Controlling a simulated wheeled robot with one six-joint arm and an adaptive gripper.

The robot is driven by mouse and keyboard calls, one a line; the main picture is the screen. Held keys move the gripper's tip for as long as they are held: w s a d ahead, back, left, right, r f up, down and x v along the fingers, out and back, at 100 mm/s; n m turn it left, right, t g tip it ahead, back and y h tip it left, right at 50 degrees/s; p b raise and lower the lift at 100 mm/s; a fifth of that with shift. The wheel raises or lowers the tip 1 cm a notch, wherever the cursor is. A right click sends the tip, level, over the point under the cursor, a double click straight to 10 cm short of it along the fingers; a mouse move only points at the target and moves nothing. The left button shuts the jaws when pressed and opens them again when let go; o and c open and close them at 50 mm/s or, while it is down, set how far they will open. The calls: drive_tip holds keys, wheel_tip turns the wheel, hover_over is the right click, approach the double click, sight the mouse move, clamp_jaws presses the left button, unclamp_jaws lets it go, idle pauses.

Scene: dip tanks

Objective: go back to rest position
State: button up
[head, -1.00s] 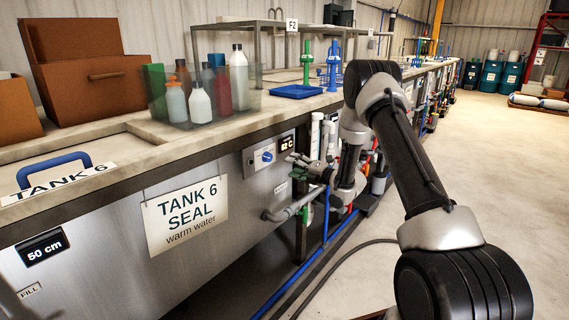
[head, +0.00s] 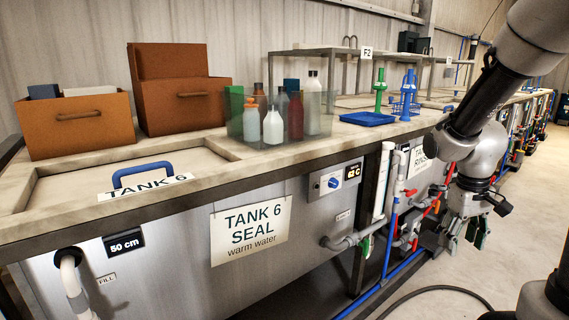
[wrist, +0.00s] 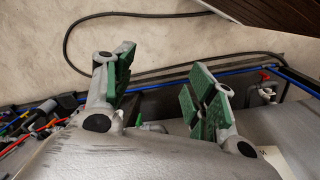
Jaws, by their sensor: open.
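My gripper (head: 465,230) hangs at the right in the head view, fingers pointing down, in front of the pipes beside tank 6. In the wrist view my gripper (wrist: 160,90) has its green-padded fingers spread apart with nothing between them. Tank 6 (head: 165,285) has a steel front, a "TANK 6 SEAL warm water" sign (head: 250,231) and a lid with a blue handle (head: 142,174). A control panel with a blue knob (head: 334,182) is on its front, left of my gripper.
A clear bin of bottles (head: 240,122), brown boxes (head: 80,125) and a blue tray (head: 367,118) stand on the counter. Pipes and valves (head: 400,215) line the tank fronts. A dark hose (head: 430,290) lies on the floor. Open floor is at the right.

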drive_tip(key=s+a+r+m+t+y, duration=0.1)
drive_tip(key=s+a+r+t, duration=0.3)
drive_tip(key=s+r, duration=0.9)
drive_tip(key=shift+a+r, duration=0.4)
drive_tip(key=shift+a, duration=0.2)
